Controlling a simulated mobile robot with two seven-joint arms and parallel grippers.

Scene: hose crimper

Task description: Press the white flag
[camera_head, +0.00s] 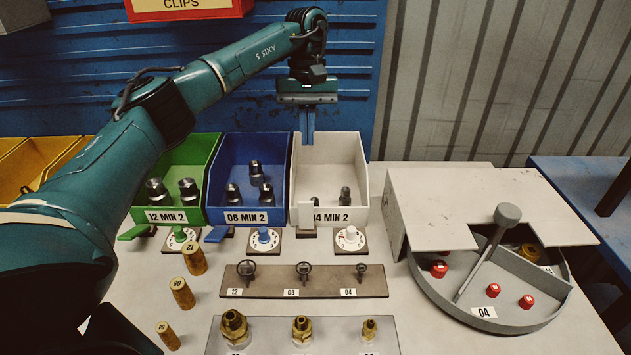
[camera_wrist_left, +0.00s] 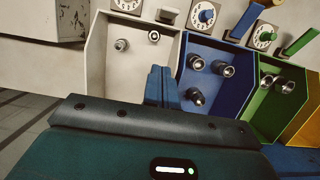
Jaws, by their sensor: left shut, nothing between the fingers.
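The white flag (camera_head: 306,214) is a small pale lever at the front left of the white bin (camera_head: 356,172), covering part of its "04 MIN 2" label. In the left wrist view the white flag (camera_wrist_left: 168,15) shows beyond the bin's front wall. My left gripper (camera_head: 307,138) is shut and empty, with its blue fingers pointing down over the back of the white bin, near the blue bin (camera_head: 225,155). It is behind and above the flag, clear of it. In the left wrist view its fingertips (camera_wrist_left: 160,72) are together. My right gripper is not in view.
Green flag (camera_head: 135,232) and blue flag (camera_head: 217,233) jut out beside their bins. White, blue and green dials (camera_head: 350,238) sit in front. Brass cylinders (camera_head: 182,293), a brown rack (camera_head: 330,283) and a round grey tray (camera_head: 440,300) stand nearer. Bare table shows between them.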

